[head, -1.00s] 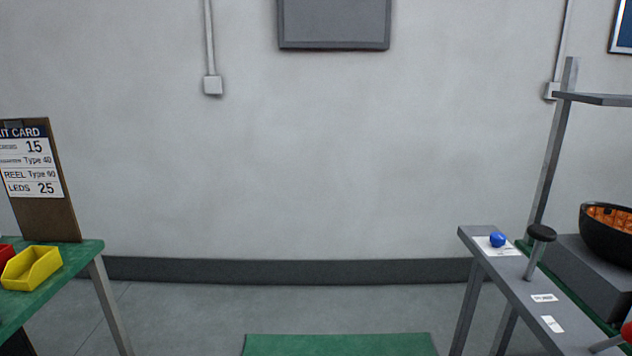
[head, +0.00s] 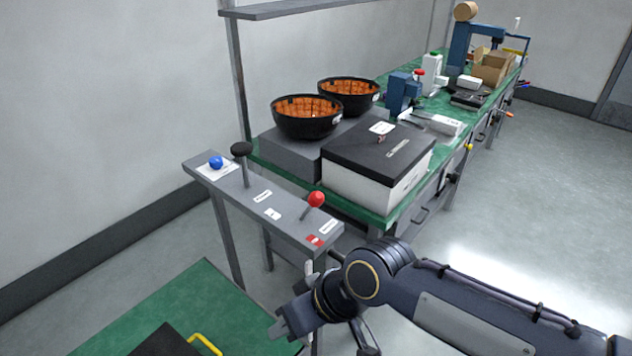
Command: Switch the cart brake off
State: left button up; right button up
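A narrow grey control stand (head: 232,188) carries the levers. A lever with a red ball knob (head: 316,199) sits near its right end, its stem leaning so the knob is up and to the right. A taller lever with a black knob (head: 241,149) stands nearly upright further left, and a blue knob (head: 216,162) sits at the far left end. The small labels are too small to read, so I cannot tell which control is the brake. My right gripper (head: 280,328) is below the stand's right end, apart from the levers; its finger gap is unclear. My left gripper is out of view.
Behind the stand, a green bench holds a black-lidded white box (head: 362,180), two black bowls (head: 306,128) with orange contents and several tools.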

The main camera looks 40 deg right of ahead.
aim_at(316, 198)
jog(key=l+z, duration=0.15)
jog(key=z, duration=0.3)
jog(key=l+z, duration=0.15)
jog(key=z, duration=0.25)
jog(key=l+z, duration=0.15)
jog(key=z, duration=0.3)
